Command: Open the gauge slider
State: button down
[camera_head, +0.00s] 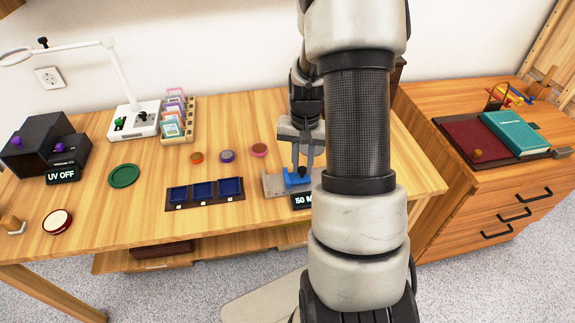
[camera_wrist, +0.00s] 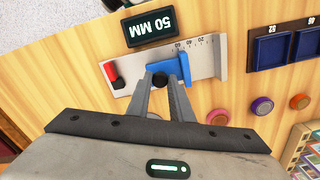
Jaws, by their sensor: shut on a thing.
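The gauge (camera_wrist: 202,45) is a grey plate with a number scale, lying on the wooden table; it also shows in the head view (camera_head: 271,185). Its blue slider (camera_wrist: 169,66) stands partway along the plate, with a dark round knob toward my gripper. In the head view the blue slider (camera_head: 296,179) is partly covered by my fingers. My gripper (camera_wrist: 160,82) has its two fingers shut on the slider's knob. A display (camera_wrist: 151,27) beside the gauge reads "50 MM". A red and black part (camera_wrist: 113,76) sits at the plate's left end in the wrist view.
A tray with several blue compartments (camera_head: 204,208) lies left of the gauge. Several coloured round pieces (camera_head: 227,156) are behind it. A lamp (camera_head: 134,120), a card rack (camera_head: 177,118) and a "UV OFF" box (camera_head: 62,175) stand farther left. A drawer cabinet (camera_head: 490,195) is at right.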

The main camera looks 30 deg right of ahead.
jog(key=shift+s+d, duration=0.15)
jog(key=shift+d, duration=0.45)
jog(key=shift+s+d, duration=0.15)
jog(key=shift+d, duration=0.45)
jog(key=c, duration=1.8)
grip_release()
jog(key=shift+c, duration=0.2)
jog(key=shift+a, duration=0.1)
jog(key=shift+r, duration=0.1)
notch_tip(320, 180, up, 17)
jog(key=p, duration=0.3)
jog(key=shift+r, duration=0.15)
